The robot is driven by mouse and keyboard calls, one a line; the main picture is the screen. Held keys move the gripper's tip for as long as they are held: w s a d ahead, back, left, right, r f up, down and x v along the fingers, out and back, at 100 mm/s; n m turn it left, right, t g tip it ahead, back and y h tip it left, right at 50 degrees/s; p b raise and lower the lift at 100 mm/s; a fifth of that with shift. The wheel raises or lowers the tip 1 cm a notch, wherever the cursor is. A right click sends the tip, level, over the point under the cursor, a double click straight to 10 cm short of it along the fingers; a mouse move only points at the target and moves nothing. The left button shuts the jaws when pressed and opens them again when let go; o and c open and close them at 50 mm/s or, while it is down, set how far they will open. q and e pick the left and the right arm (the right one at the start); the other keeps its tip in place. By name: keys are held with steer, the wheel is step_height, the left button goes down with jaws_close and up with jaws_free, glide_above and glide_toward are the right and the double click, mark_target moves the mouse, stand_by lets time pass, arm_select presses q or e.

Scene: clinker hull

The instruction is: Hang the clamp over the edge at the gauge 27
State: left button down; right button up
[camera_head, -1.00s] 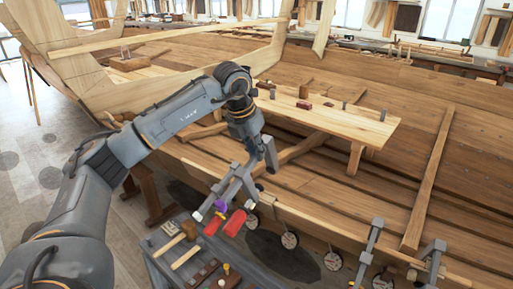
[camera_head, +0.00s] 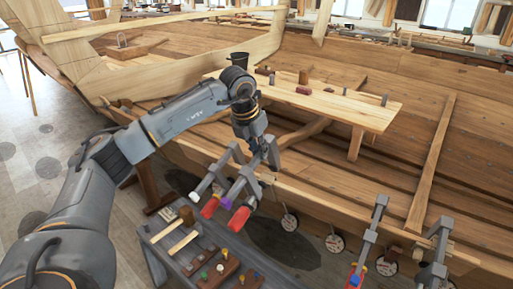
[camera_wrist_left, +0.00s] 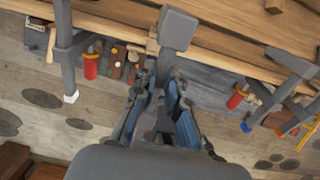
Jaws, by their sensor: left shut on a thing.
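My left gripper (camera_head: 268,158) is shut on a grey clamp (camera_head: 248,183) with a red handle and a purple piece near its lower end. It holds the clamp near the hull's top edge (camera_head: 322,207); I cannot tell whether they touch. In the left wrist view, my left gripper's fingers (camera_wrist_left: 158,105) close around the grey clamp (camera_wrist_left: 177,29), whose handle is hidden. My right gripper is not in view.
Another clamp (camera_head: 208,208) with a red handle hangs close left of the held one. More clamps (camera_head: 370,236) hang on the edge at right. A tool cart (camera_head: 155,262) with mallets stands below. A plank bench (camera_head: 370,112) lies inside the hull.

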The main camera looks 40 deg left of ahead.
arm_select(q)
steer(key=b, duration=0.3)
glide_toward(266, 178)
steer(key=shift+w+f, duration=0.65)
steer(key=shift+w, duration=0.15)
steer(key=shift+b+x, duration=0.75)
steer(key=shift+x, duration=1.25)
steer(key=shift+w, duration=0.1)
steer(key=shift+f, duration=0.25)
steer(key=shift+s+f, duration=0.15)
steer(key=shift+s, duration=0.15)
steer(key=c, duration=1.3)
jaws_free()
steer(key=shift+s+f, duration=0.1)
steer(key=v, duration=1.2)
